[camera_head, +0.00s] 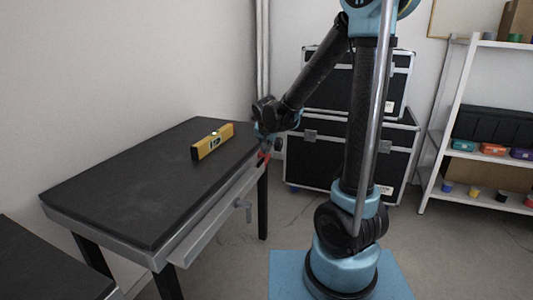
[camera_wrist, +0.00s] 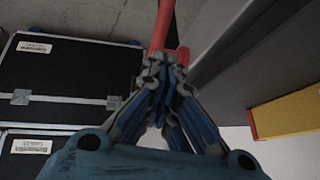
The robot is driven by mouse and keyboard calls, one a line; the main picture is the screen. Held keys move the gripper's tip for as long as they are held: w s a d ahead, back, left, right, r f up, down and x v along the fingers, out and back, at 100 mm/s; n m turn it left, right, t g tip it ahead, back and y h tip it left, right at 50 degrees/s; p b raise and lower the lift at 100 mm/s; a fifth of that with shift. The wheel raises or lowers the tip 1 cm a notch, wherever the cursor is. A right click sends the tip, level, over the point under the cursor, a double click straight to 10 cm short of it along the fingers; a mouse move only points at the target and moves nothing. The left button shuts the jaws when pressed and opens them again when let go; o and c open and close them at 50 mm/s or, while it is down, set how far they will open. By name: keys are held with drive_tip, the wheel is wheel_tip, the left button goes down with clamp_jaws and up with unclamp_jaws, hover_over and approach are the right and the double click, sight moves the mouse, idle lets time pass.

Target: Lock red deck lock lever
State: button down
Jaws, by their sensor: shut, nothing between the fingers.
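The red lever (camera_head: 264,156) is at the far right corner of the dark-topped table, just below its edge. In the wrist view the red lever (camera_wrist: 161,28) stretches up from my fingertips, with a shorter red part beside it. My gripper (camera_head: 264,142) is at that corner, right at the lever. In the wrist view my gripper (camera_wrist: 164,68) has its fingertips together, overlapping the lever's near end. Whether they touch it cannot be told. The fingers hide the lever's base.
The table (camera_head: 110,185) carries a yellow spirit level (camera_head: 212,142) near its far end. Black cases (camera_head: 345,150) stand behind my arm, and a white shelf (camera_head: 480,155) with small items is at the right.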

idle(0.3)
drive_tip(key=s+d+r+n+g, duration=0.2)
drive_tip(key=s+d+r, duration=0.1)
drive_tip(key=s+d, duration=1.25)
drive_tip(key=s+d+f+g, duration=0.1)
drive_tip(key=s+d+f, duration=0.1)
drive_tip(key=s, duration=0.6)
drive_tip(key=s+d+f+n+g, duration=0.1)
drive_tip(key=s+d+f, duration=0.2)
drive_tip(key=s, duration=0.5)
drive_tip(key=shift+s+d+f+n, duration=0.15)
drive_tip(key=shift+s+d+n, duration=0.2)
drive_tip(key=shift+d, duration=0.35)
drive_tip(key=shift+a, duration=0.1)
